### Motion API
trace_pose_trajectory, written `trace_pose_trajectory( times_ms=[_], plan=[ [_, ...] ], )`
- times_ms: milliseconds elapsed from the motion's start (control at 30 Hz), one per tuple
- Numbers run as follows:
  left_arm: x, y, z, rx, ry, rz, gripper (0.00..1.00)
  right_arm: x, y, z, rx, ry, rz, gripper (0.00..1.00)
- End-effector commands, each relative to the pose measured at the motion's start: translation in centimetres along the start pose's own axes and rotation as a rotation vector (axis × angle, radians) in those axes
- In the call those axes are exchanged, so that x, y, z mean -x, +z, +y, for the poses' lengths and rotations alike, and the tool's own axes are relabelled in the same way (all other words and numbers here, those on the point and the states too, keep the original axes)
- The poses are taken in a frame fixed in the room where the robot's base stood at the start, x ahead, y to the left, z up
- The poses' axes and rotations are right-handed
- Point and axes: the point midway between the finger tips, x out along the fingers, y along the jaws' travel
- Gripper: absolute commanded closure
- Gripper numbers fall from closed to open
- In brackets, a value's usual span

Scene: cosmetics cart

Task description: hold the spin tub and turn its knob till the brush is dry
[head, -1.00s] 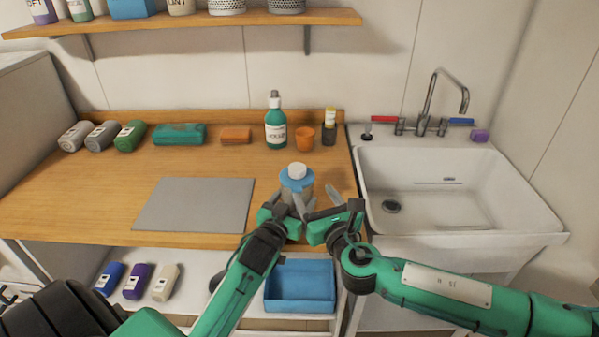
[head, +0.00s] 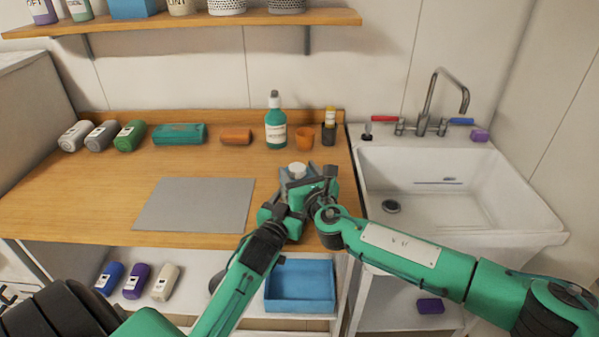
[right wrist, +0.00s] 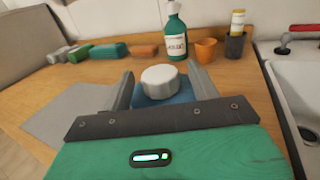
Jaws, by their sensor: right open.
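The spin tub (head: 285,175) stands near the counter's front edge, its blue lid topped by a white round knob (head: 297,170). In the right wrist view, the knob (right wrist: 160,80) and blue lid (right wrist: 165,101) lie between the two fingers of my right gripper (right wrist: 161,72). The right gripper (head: 299,182) is open, one finger on each side of the knob with gaps showing. My left gripper (head: 280,216) is low at the tub's front; its fingertips are hidden behind the right gripper, so its hold cannot be seen. No brush can be made out.
Behind the tub stand a teal pump bottle (head: 276,128), an orange cup (head: 305,138) and a dark holder (head: 328,134). A grey mat (head: 194,205) lies left. The sink (head: 440,195) is right. A blue bin (head: 300,285) sits below.

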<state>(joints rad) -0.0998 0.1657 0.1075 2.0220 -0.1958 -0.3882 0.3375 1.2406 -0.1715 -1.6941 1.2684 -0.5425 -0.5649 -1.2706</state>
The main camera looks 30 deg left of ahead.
Motion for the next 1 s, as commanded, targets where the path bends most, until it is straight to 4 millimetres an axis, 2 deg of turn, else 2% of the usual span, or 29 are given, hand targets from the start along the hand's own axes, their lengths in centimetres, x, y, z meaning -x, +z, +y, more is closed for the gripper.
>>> trace_pose_trajectory(
  times_ms=[100,333,533,1000],
  plan=[
    [0.0,-0.01,0.0,0.0,0.0,0.0,0.56,0.01,0.02,0.0,0.0,0.0,0.0,0.39],
    [0.0,-0.01,0.0,0.0,0.0,0.0,0.56,0.03,0.01,-0.02,0.0,0.0,0.0,0.84],
    [0.0,-0.01,0.0,0.0,0.0,0.0,0.56,-0.01,0.05,0.14,-0.002,-0.026,-0.003,0.84],
    [0.02,0.0,0.03,0.001,0.001,0.0,0.56,-0.04,0.01,0.35,0.0,-0.267,0.0,0.84]
  ],
)
